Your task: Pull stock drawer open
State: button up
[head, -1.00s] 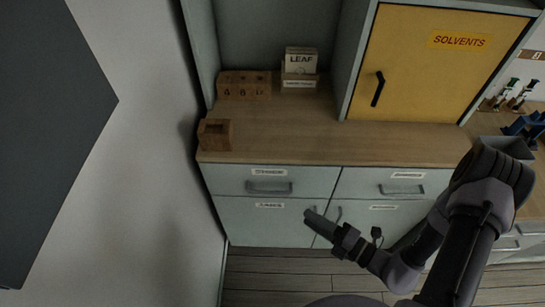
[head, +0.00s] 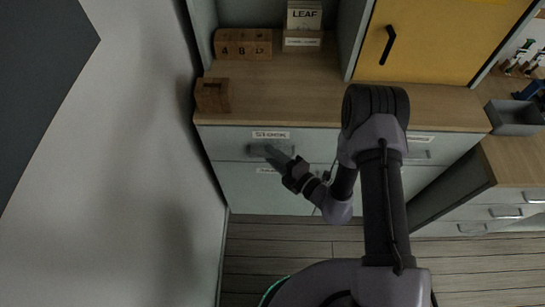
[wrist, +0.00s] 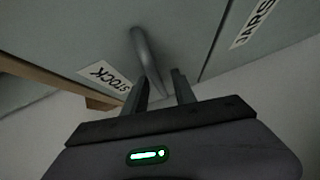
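The stock drawer (head: 222,143) is the pale grey upper left drawer under the wooden counter, with a STOCK label (head: 271,135). It looks shut, its front level with the cabinet. My gripper (head: 268,152) is at its handle in the head view, partly covering it. In the wrist view the grey bar handle (wrist: 146,55) runs down toward the gap between my two fingers (wrist: 162,90). The fingers are apart, with the handle's near end between them. I cannot see them pressing on it. The STOCK label (wrist: 104,76) lies left of the handle.
A lower door (head: 245,190) is below the drawer, and a white wall (head: 140,170) stands close on the left. On the counter (head: 290,100) are a wooden block (head: 212,95), letter cubes (head: 243,44) and a LEAF box (head: 304,16).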

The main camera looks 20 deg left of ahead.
jog(key=shift+a, duration=0.1)
grip_shut()
dwell(1.4)
